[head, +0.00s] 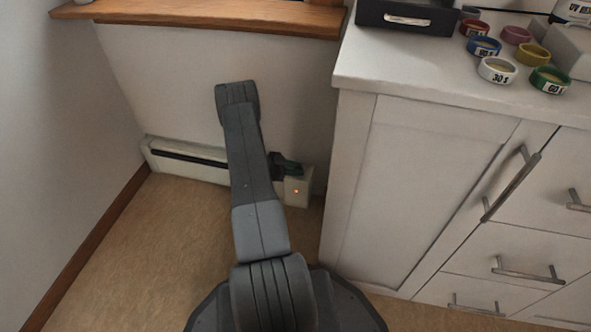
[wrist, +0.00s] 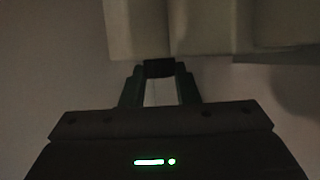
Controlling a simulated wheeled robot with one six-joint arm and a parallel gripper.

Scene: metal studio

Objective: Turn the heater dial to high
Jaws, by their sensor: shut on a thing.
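The baseboard heater (head: 188,172) is a long, low, pale unit with a dark slot, set along the wall at floor level. A small orange light glows on its right end box. My gripper (head: 290,167) is at the top of that end box, partly behind my own arm. In the wrist view the pale heater body (wrist: 178,28) fills the top, and my gripper (wrist: 159,76) has its two fingers shut on the dark dial (wrist: 158,68) at the heater's edge. The dial's markings and setting cannot be read, and the dial is hidden in the head view.
A white cabinet (head: 430,190) with bar handles stands close to the right of the heater. Several labelled rings and a black box (head: 408,17) sit on its top. A wooden sill (head: 200,15) juts out above. The floor (head: 140,250) at left is clear.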

